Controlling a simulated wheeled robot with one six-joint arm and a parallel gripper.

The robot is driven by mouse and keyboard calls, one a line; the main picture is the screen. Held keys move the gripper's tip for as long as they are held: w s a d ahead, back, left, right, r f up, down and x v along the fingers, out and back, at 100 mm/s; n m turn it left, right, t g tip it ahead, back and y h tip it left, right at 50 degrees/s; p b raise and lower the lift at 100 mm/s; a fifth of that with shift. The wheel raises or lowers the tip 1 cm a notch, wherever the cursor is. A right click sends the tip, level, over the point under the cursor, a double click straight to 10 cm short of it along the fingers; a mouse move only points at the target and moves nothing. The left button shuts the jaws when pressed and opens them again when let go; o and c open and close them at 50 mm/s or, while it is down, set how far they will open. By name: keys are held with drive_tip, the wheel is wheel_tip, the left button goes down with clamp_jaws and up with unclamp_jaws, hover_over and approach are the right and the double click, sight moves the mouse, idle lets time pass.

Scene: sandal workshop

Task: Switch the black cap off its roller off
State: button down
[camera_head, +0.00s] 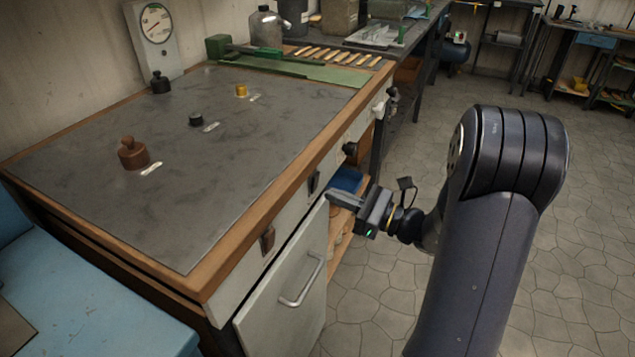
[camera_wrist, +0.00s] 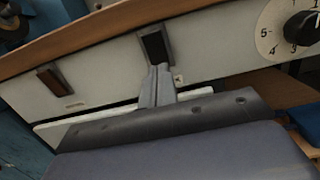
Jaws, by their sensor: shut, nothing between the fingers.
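A black-capped switch (camera_wrist: 155,46) sits in a dark frame on the pale front panel of the bench. It also shows small in the head view (camera_head: 314,182). My gripper (camera_head: 332,196) is in front of that panel, and in the wrist view its shut, empty fingers (camera_wrist: 160,73) point at the lower end of the black switch. The fingertips overlap its lower edge in the picture; I cannot tell whether they touch it. Which way the switch is tipped is not clear. A brown switch (camera_wrist: 49,77) is to its left, also in the head view (camera_head: 267,240).
A black dial knob (camera_wrist: 301,28) on a numbered plate is to the right. A cabinet door with a handle (camera_head: 302,281) is below the panel. The bench top (camera_head: 250,165) overhangs the panel and carries several weights and a gauge (camera_head: 157,27). The floor to the right is open.

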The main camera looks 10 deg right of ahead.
drive_tip(key=v, duration=0.5)
drive_tip(key=shift+s+d+r, duration=0.25)
drive_tip(key=shift+d, duration=0.05)
drive_tip(key=shift+w+a, duration=0.1)
drive_tip(key=shift+a, duration=0.05)
drive_tip(key=x, duration=0.7)
drive_tip(key=shift+w+a+f, duration=0.25)
drive_tip(key=shift+a+f, duration=0.1)
drive_tip(key=shift+s+d, duration=0.1)
drive_tip(key=shift+d, duration=0.05)
